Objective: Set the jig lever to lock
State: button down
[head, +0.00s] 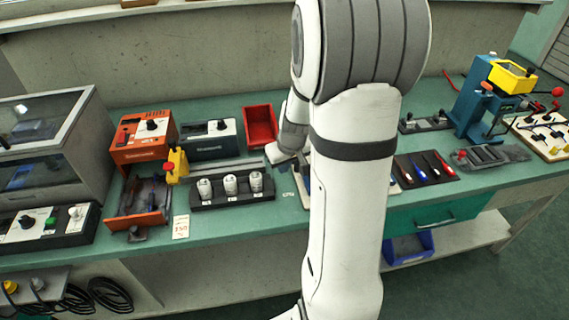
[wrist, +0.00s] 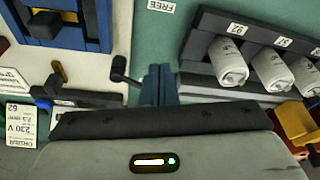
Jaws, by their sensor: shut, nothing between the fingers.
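The jig shows in the wrist view as a pale plate (wrist: 85,75) with a blue frame (wrist: 60,28) at the upper left. A small black lever with a round knob (wrist: 119,66) stands at the plate's right edge. My gripper (wrist: 158,86) is shut and empty, just right of the lever; I cannot tell whether they touch. A label reading FREE (wrist: 161,5) lies on the green bench above the fingers. In the head view my arm hides most of the jig and my fingers.
A black rack (head: 233,198) holding several white cylinders stands left of my arm; it also shows in the wrist view (wrist: 240,60). A red bin (head: 260,126) is behind it. A dark mat with screwdrivers (head: 427,168) lies to the right. A blue press (head: 480,100) stands farther right.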

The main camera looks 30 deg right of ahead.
jog(key=shift+s+a+r, duration=0.1)
jog(key=shift+s+a, duration=0.05)
jog(key=shift+s, duration=0.35)
jog(key=shift+s+a+r, duration=0.1)
jog(key=shift+s, duration=0.4)
jog(key=v, duration=1)
jog(key=s+a+r+p, duration=0.1)
jog(key=s+a+r, duration=0.1)
jog(key=s+a, duration=0.4)
jog(key=s+a+r+p, duration=0.1)
jog(key=s+a+r, duration=0.1)
jog(key=s+a, duration=0.5)
jog(key=shift+s+r+g+p, duration=0.35)
jog(key=shift+s+g+p, duration=0.05)
jog(key=shift+s, duration=0.05)
